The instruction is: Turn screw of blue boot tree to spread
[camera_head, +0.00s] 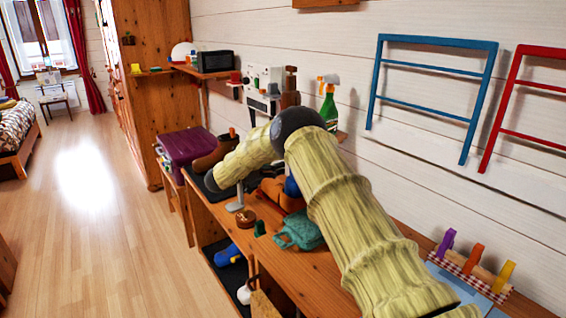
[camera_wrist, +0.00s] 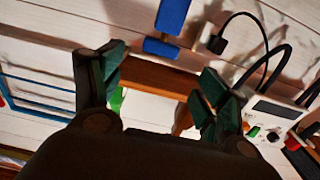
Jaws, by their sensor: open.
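My gripper (camera_wrist: 158,90) is open in the wrist view, its two dark green fingers apart with no object clearly held between them. A blue two-part object (camera_wrist: 172,17) shows beyond the fingers at the top; I cannot tell if it is the blue boot tree. In the head view, my arm crosses the bench and the gripper cannot be made out. A small blue piece (camera_head: 291,187) shows partly behind my arm, among orange-brown items. No screw can be made out.
The wooden bench (camera_head: 285,262) holds a teal cloth item (camera_head: 301,231), a round brown tin (camera_head: 246,218) and coloured clips (camera_head: 476,257). A green spray bottle (camera_head: 328,107) stands by the wall. A white box with cables (camera_wrist: 268,122) is at right in the wrist view. The left floor is clear.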

